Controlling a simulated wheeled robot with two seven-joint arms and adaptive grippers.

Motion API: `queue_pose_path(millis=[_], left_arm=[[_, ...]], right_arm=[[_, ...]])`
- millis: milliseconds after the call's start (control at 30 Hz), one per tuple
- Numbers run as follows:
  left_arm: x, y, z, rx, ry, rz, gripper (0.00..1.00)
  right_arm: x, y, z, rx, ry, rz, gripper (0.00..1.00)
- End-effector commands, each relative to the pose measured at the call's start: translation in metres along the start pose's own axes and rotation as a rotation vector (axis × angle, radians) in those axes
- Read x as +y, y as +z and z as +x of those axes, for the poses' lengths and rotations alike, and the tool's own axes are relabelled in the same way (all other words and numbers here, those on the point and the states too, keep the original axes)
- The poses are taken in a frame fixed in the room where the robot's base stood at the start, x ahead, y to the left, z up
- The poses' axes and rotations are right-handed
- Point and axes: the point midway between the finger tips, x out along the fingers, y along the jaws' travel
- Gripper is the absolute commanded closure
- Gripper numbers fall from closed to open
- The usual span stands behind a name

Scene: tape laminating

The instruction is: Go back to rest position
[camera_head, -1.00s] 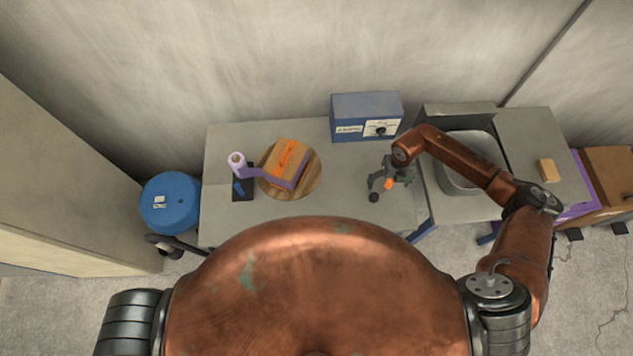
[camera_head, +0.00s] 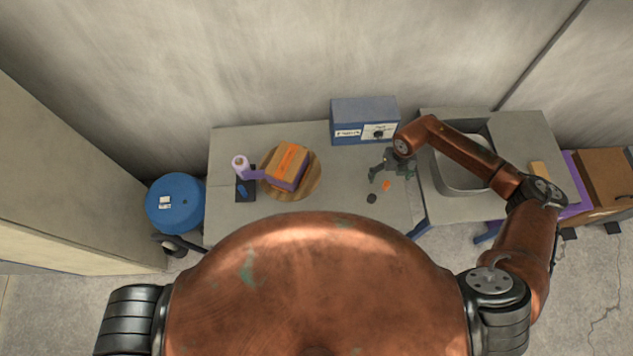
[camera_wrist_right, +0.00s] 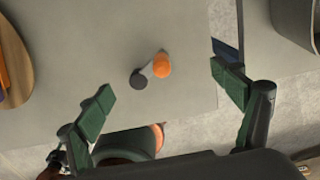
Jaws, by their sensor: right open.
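My right gripper (camera_head: 391,176) is open and empty above the right part of the grey table (camera_head: 343,185). In the right wrist view its green-padded fingers (camera_wrist_right: 162,82) are spread wide. A small tool with a rounded orange end (camera_wrist_right: 162,65) and a dark round end (camera_wrist_right: 138,78) lies on the table below, apart from both fingers; in the head view its orange end (camera_head: 386,186) shows beside the gripper. A cardboard box (camera_head: 288,167) with an orange strip on top and a purple side sits on a round wooden board (camera_head: 313,183). My left gripper is out of view.
A pale purple roll (camera_head: 240,166) stands on a dark base (camera_head: 245,194), with a purple strip reaching the box. A blue control box (camera_head: 364,120) stands at the back. A sink (camera_head: 462,178) is at the right, a blue drum (camera_head: 175,203) at the left.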

Motion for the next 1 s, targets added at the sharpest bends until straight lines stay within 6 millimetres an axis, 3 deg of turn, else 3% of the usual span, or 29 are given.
queue_pose_path(millis=[233, 800, 867, 933, 1000], left_arm=[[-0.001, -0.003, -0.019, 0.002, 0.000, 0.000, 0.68], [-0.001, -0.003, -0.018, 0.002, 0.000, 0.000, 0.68], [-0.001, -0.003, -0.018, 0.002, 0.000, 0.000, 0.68], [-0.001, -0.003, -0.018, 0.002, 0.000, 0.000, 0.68], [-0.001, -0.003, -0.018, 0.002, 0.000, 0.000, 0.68]], right_arm=[[0.000, 0.000, -0.028, -0.001, 0.000, 0.000, 0.13], [0.001, 0.000, -0.027, 0.000, 0.003, 0.000, 0.13], [0.008, -0.001, -0.026, -0.002, 0.022, -0.004, 0.13], [0.027, -0.003, -0.026, -0.010, 0.075, -0.011, 0.13], [0.059, -0.007, -0.027, -0.025, 0.169, -0.019, 0.13]])
